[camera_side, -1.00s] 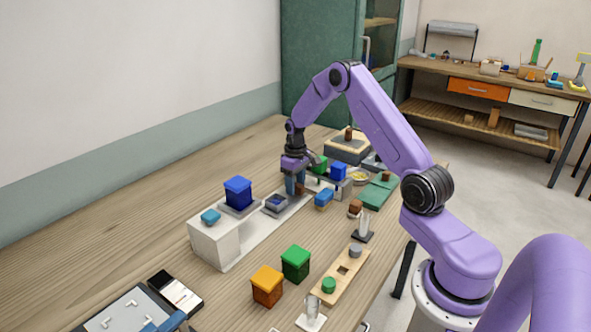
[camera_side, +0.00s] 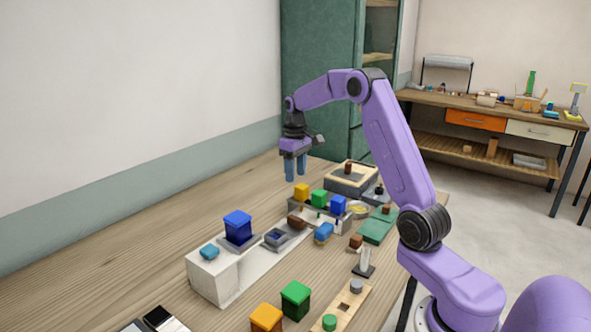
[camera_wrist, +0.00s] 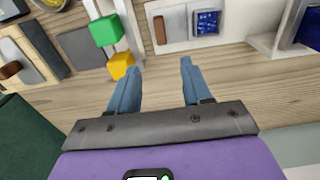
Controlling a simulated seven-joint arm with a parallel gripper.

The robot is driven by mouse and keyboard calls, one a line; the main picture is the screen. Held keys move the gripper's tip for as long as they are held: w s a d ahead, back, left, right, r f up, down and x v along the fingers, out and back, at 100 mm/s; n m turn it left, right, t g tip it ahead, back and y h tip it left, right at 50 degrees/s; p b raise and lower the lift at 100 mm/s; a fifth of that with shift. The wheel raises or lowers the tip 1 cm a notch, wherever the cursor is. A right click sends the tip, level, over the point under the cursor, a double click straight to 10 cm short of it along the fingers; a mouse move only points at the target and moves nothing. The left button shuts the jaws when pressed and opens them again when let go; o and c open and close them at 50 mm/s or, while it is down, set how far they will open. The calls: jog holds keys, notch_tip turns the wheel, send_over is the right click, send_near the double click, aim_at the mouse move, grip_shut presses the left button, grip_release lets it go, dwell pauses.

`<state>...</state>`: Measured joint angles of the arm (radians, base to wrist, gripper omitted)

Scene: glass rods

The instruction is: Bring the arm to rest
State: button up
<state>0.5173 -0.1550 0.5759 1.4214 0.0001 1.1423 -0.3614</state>
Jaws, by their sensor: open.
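My gripper (camera_side: 296,166) is raised over the far part of the wooden table, near the wall. Its two blue fingers are apart with nothing between them. In the wrist view my gripper (camera_wrist: 157,80) is open above bare wood. A yellow block (camera_side: 301,190), a green block (camera_side: 319,197) and a blue block (camera_side: 338,204) stand in a row on a grey rack, to the right of and below the fingers. The yellow block (camera_wrist: 121,65) and green block (camera_wrist: 105,30) also show in the wrist view, left of the fingers.
A white stand (camera_side: 215,280) carries a large blue box (camera_side: 238,226). A brown piece (camera_side: 297,222) lies by a grey socket on the white strip. Green (camera_side: 295,299) and orange (camera_side: 266,318) boxes stand in front. The table's left side is clear.

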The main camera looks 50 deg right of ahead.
jog(key=shift+r, duration=0.2)
dwell(0.3)
jog(key=s+a+r+n, duration=0.1)
jog(key=s+a+n, duration=0.35)
jog(key=a, duration=0.75)
jog(key=s+a+r+n, duration=0.2)
jog(key=s+a, duration=0.6)
jog(key=a, duration=0.4)
jog(key=s+a+f+n, duration=0.1)
jog(key=s+n, duration=0.2)
jog(key=s, duration=0.9)
jog(key=s+a+f+n, duration=0.1)
jog(key=s+a+n, duration=0.1)
jog(key=s, duration=0.9)
jog(key=shift+s+a+f+n, duration=0.2)
jog(key=shift+s+f+n, duration=0.2)
jog(key=shift+n, duration=0.15)
jog(key=shift+w, duration=0.1)
